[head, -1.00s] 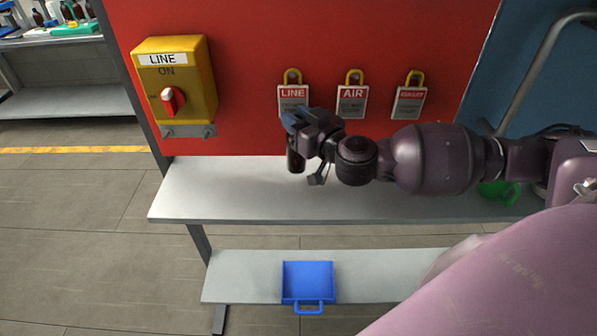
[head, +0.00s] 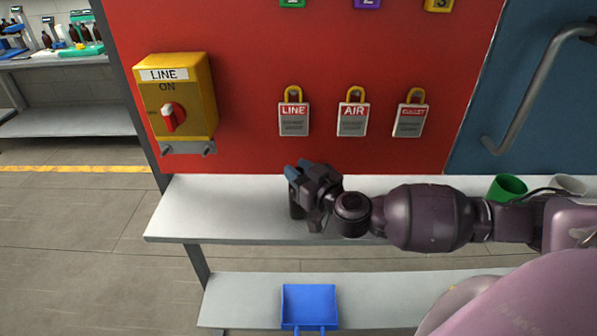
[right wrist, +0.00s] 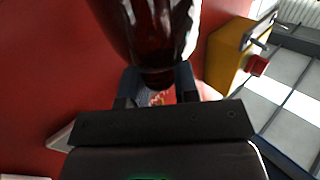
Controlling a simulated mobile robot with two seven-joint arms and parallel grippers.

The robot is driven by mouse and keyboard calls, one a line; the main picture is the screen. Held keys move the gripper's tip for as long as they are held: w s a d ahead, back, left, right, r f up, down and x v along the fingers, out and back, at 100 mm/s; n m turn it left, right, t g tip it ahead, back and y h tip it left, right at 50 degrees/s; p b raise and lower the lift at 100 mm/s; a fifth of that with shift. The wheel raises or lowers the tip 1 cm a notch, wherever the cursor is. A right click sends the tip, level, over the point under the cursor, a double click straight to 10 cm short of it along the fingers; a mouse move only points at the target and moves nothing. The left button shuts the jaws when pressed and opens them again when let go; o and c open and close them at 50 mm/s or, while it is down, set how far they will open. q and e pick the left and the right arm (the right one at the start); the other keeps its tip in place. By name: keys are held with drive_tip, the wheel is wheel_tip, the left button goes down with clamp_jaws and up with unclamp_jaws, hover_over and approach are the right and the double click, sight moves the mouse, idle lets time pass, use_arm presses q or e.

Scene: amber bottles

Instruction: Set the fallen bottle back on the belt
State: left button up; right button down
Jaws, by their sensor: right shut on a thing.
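A dark amber bottle (right wrist: 150,30) fills the top middle of the right wrist view, between my right gripper's blue fingers (right wrist: 158,84). In the head view, my right gripper (head: 297,178) is shut on the bottle, and a dark strip of it (head: 296,207) shows below the fingers, roughly upright. It is over the left half of the grey bench (head: 200,215), in front of the red panel. I cannot tell whether its base touches the bench. The belt cannot be made out. My left gripper is not in view.
A yellow LINE switch box (head: 178,100) and several padlocked tags, among them LINE (head: 293,119) and AIR (head: 352,119), are on the red panel (head: 250,60). A green cup (head: 507,187) stands at the bench's right. A blue tray (head: 309,303) lies on the lower shelf (head: 240,290).

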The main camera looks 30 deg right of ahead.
drive_tip(key=c, duration=1.3)
unclamp_jaws()
drive_tip(key=shift+f, duration=0.15)
drive_tip(key=o, duration=0.4)
drive_tip(key=shift+o, duration=0.2)
